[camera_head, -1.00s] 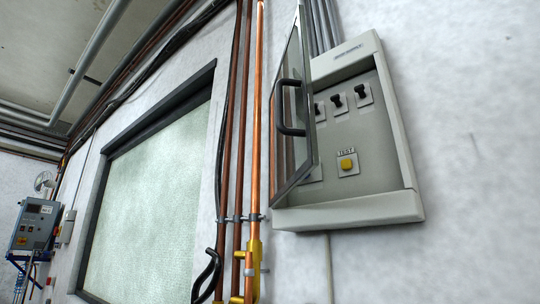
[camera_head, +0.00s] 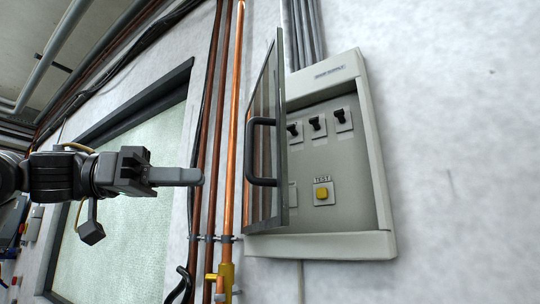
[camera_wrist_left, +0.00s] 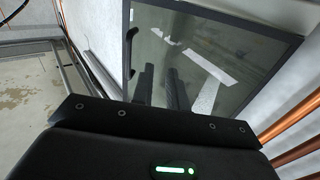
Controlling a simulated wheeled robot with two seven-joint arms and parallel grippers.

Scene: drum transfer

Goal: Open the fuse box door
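The grey fuse box (camera_head: 345,165) is mounted on the wall, right of the middle in the head view. Its glass door (camera_head: 265,150) stands swung open at the box's left side, with a black curved handle (camera_head: 256,150) on its face. My left gripper (camera_head: 190,177) is left of the door and apart from it, pointing right toward it. In the left wrist view the two dark fingers (camera_wrist_left: 160,88) have a narrow gap with nothing between them. The door glass (camera_wrist_left: 215,50) fills the view beyond them, with the handle (camera_wrist_left: 131,50) at their left. My right gripper is out of view.
Copper pipes (camera_head: 228,130) run up the wall just left of the door, with a yellow valve (camera_head: 225,277) low down. A frosted window (camera_head: 125,220) lies further left. Switches and a yellow test button (camera_head: 322,193) are inside the box. The wall right of the box is clear.

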